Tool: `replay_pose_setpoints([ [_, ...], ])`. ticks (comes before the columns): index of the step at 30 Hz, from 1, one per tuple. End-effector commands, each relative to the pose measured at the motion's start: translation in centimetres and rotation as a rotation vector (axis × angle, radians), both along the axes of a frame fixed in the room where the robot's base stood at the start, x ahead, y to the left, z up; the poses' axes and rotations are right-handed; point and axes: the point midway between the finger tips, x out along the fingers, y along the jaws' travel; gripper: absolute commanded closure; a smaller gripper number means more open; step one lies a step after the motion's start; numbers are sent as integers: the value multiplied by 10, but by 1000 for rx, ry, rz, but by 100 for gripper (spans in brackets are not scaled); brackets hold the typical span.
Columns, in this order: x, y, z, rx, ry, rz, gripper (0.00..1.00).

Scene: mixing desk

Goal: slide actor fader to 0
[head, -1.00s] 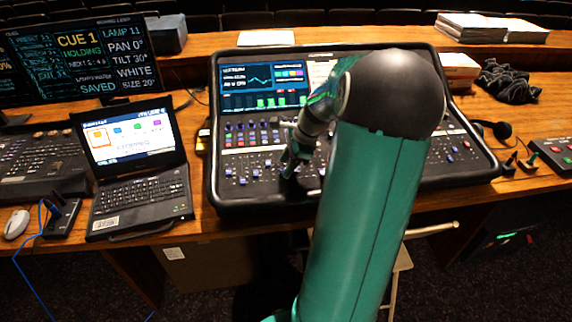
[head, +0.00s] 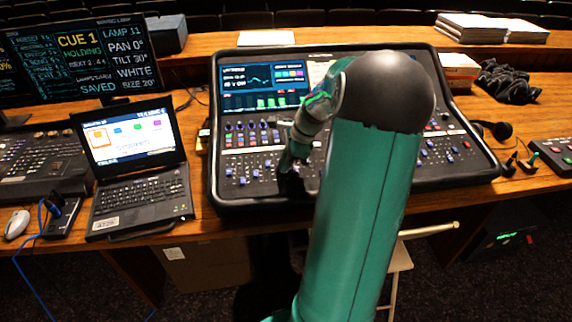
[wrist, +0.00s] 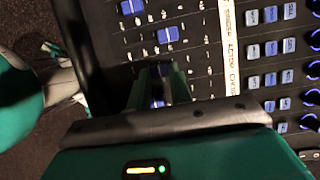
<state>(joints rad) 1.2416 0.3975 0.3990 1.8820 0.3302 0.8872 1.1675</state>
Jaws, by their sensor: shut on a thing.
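The black mixing desk (head: 235,196) stands on the wooden table, its fader bank along the near side. My gripper (head: 287,178) is down at the near fader rows, close to the desk's front edge. In the wrist view my gripper (wrist: 160,76) is shut on a blue fader cap (wrist: 158,103), which shows partly between the green fingers; I take it for the actor fader. Other blue fader caps (wrist: 167,35) sit beside it. A white label strip (wrist: 228,45) runs past the faders, its lettering sideways and hard to read. My arm hides the desk's middle.
A laptop (head: 135,190) stands left of the desk, with a mouse (head: 17,224) further left. The desk's screen (head: 262,87) is lit. Headphones (head: 497,130) and a small control box (head: 556,153) lie to the right. Rows of buttons (wrist: 271,50) lie beyond the label strip.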

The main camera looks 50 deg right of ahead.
Motion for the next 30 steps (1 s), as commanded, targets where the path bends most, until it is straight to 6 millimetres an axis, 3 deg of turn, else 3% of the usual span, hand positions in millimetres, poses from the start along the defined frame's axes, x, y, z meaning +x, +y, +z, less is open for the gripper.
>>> replay_pose_setpoints([
  [7, 26, -21, 4, -2, -2, 2, 100],
  [18, 30, -25, 5, -3, -2, 0, 100],
  [19, 30, -25, 5, -3, -2, 0, 77],
  [22, 30, -25, 5, -3, -2, 0, 58],
  [30, 29, -25, 5, -2, -1, -1, 56],
])
